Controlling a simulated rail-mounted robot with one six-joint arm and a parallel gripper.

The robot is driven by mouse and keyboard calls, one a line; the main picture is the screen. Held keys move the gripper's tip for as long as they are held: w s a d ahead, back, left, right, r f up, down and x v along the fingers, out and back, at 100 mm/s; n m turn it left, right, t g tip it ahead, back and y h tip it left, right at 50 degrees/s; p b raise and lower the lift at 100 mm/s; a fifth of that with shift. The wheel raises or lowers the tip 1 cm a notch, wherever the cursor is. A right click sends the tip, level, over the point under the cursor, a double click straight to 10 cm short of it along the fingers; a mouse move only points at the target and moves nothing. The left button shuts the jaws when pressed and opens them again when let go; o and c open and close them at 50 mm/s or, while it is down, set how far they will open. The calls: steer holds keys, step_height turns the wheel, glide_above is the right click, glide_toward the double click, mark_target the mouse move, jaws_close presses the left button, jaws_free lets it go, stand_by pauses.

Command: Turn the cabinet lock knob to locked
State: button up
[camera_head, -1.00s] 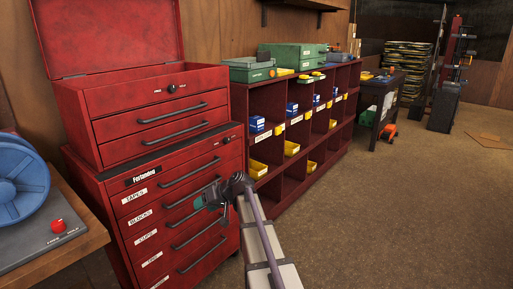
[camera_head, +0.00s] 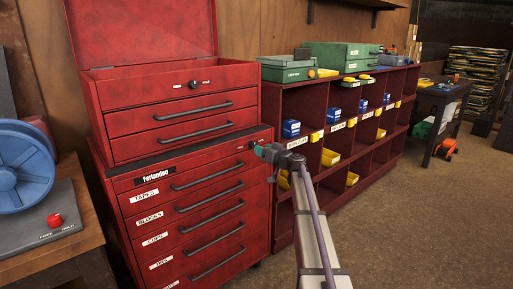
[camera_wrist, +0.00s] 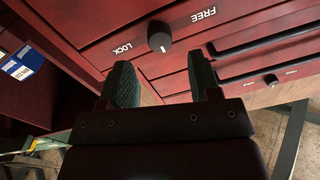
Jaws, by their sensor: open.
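The red cabinet (camera_head: 150,215) is the lower unit with labelled drawers. Its dark round lock knob (camera_wrist: 159,38) is close in the wrist view, between the words LOCK and FREE. In the head view the knob (camera_head: 253,144) is a small dark dot at the cabinet's upper right. My gripper (camera_head: 262,151) is beside that corner. In the wrist view my gripper (camera_wrist: 160,58) is open and empty, its two green-padded fingers apart and pointing toward the knob, not seen to touch it. A faint pale mark shows on the knob; its exact setting is hard to read.
A red tool chest (camera_head: 105,110) with its own knob (camera_head: 194,84) and open lid stands on the cabinet. Red shelving (camera_head: 300,108) with blue and yellow bins is close on the right. A bench with a blue reel (camera_head: 22,168) is at left.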

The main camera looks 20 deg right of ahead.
mark_target(253, 144)
steer(key=x, duration=0.5)
steer(key=shift+c, duration=0.5)
steer(key=c, duration=0.8)
